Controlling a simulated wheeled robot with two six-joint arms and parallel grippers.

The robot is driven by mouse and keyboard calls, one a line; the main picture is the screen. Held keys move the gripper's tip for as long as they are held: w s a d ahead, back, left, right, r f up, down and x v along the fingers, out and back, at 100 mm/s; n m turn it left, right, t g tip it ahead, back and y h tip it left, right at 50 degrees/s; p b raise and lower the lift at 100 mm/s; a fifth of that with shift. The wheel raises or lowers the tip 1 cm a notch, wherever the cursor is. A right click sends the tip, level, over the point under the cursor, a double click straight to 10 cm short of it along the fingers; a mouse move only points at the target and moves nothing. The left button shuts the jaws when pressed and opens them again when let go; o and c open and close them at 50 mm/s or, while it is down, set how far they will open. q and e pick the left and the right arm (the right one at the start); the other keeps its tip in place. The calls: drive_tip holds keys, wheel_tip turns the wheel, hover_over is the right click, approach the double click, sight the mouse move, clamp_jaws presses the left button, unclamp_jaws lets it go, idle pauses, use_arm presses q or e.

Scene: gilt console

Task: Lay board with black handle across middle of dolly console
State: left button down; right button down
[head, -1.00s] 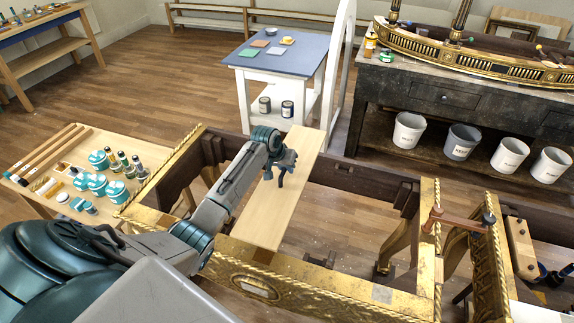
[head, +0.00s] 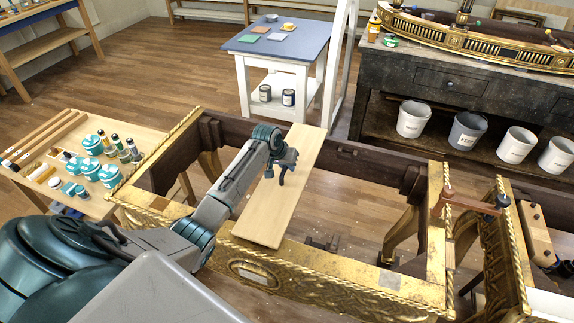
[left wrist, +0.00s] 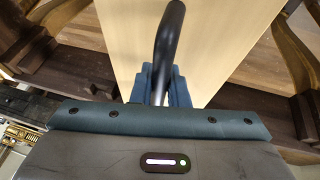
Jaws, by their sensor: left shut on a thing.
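A pale wooden board (head: 290,190) with a black handle (head: 283,176) spans the open gilt console frame (head: 335,277) from front rail to back rail, left of its middle. From the head view I cannot tell whether it rests on both rails or hangs just above. My left gripper (head: 282,158) is shut on the black handle. In the left wrist view the handle (left wrist: 170,40) runs up between the fingers (left wrist: 160,85), with the board (left wrist: 220,35) behind it. My right gripper is not in view.
A tray table (head: 150,135) with jars and bottles stands left. A blue-topped white table (head: 250,43) is behind. A brown clamp (head: 470,197) sits at the console's right end.

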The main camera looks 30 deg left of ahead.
use_arm(q)
drive_tip(key=shift+f, duration=0.45)
idle(0.4)
drive_tip(key=c, duration=0.5)
unclamp_jaws()
drive_tip(key=shift+s+f, duration=0.1)
drive_tip(key=shift+r+p, duration=4.4)
drive_tip(key=shift+r, duration=0.15)
drive_tip(key=shift+f, duration=0.1)
